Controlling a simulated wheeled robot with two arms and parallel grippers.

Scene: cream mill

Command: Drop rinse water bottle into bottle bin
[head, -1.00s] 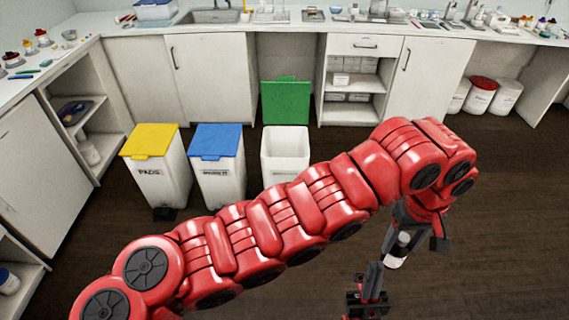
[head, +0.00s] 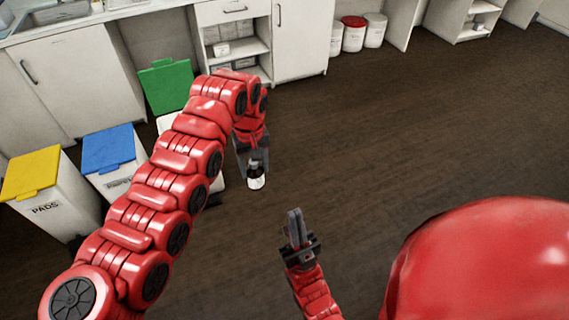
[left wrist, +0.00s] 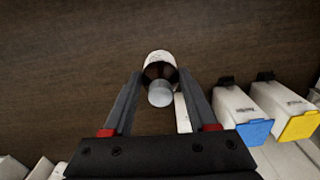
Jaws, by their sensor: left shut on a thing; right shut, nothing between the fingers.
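My left gripper (head: 252,155) is shut on a small bottle (head: 256,182) with a white label and dark upper part, held in the air. In the left wrist view the bottle (left wrist: 158,60) sits between the fingers (left wrist: 160,100), its pale cap toward the camera. My right gripper (head: 296,228) is shut and empty, over the floor. A white bin (head: 163,123) with its green lid (head: 165,86) raised stands behind my left arm, left of the bottle. My arm hides most of its body and opening. No readable label shows which bin is for bottles.
A blue-lidded bin (head: 109,150) and a yellow-lidded bin (head: 32,173) marked PADS stand left of the open bin, lids shut. White cabinets (head: 85,65) line the wall behind. Several white tubs (head: 353,36) stand at the back. The dark floor (head: 400,140) to the right is clear.

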